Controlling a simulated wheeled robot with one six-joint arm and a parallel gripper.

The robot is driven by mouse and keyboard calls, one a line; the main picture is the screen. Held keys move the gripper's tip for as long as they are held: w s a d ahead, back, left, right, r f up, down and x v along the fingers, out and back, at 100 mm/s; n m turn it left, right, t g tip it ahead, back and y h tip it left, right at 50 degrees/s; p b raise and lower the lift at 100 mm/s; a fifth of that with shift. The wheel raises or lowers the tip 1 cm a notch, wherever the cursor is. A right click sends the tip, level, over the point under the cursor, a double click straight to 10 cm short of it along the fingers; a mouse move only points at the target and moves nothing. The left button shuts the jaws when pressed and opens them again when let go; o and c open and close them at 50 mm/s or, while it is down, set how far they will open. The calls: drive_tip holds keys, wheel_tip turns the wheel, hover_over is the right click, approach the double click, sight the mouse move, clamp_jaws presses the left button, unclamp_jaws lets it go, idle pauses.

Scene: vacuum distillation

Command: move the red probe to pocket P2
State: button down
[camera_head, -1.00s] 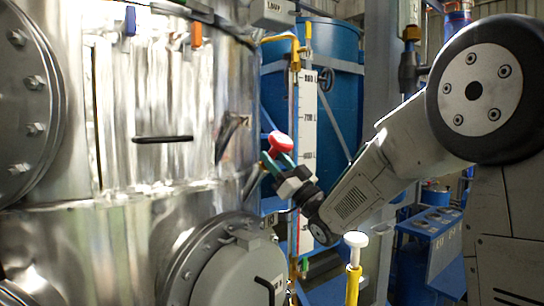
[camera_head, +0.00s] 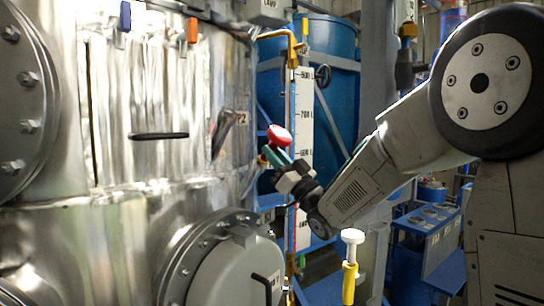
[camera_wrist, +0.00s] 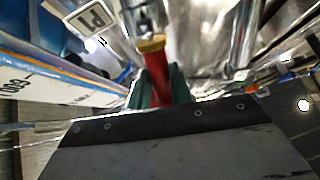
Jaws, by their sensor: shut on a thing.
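The red probe shows its red cap (camera_head: 279,136) above my gripper (camera_head: 273,158) in the head view. In the wrist view the probe is a red shaft (camera_wrist: 157,80) with a brass-coloured collar, between the green fingers. My gripper is shut on it, beside the steel vessel. A P2 label (camera_head: 242,118) is on the vessel wall, up and left of the cap, beside a dark slanted pocket (camera_head: 222,132). The cap is apart from that pocket in the picture. In the wrist view a P1 label (camera_wrist: 93,17) lies near a metal fitting beyond the collar; contact cannot be told.
Blue (camera_head: 125,16) and orange (camera_head: 192,30) pieces hang high on the vessel. A white level scale (camera_head: 304,115) and thin pipes stand behind my gripper. A round flanged hatch (camera_head: 232,270) juts out below. A white-topped yellow item (camera_head: 351,265) stands at the lower right.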

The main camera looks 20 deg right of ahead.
sight(287, 146)
drive_tip(key=shift+s+d+r, duration=0.35)
drive_tip(key=shift+s+r, duration=0.2)
drive_tip(key=shift+r, duration=0.25)
drive_tip(key=shift+s+d+r, duration=0.35)
drive_tip(key=shift+s+r, duration=0.2)
drive_tip(key=shift+r, duration=0.25)
drive_tip(key=shift+s+d+r, duration=0.3)
drive_tip(key=shift+s+r, duration=0.15)
drive_tip(key=shift+r, duration=0.2)
drive_tip(key=shift+s+d+r, duration=0.3)
drive_tip(key=shift+s+r, duration=0.15)
drive_tip(key=shift+r, duration=0.15)
drive_tip(key=shift+s+d+r, duration=0.3)
drive_tip(key=shift+s+r, duration=0.15)
drive_tip(key=shift+r, duration=0.2)
drive_tip(key=shift+s, duration=0.1)
drive_tip(key=s+d+f, duration=0.1)
drive_tip(key=s+d, duration=0.2)
drive_tip(key=s, duration=0.2)
drive_tip(key=shift+s+d+f, duration=0.15)
drive_tip(key=shift+d+f, duration=0.1)
idle(0.6)
idle(0.4)
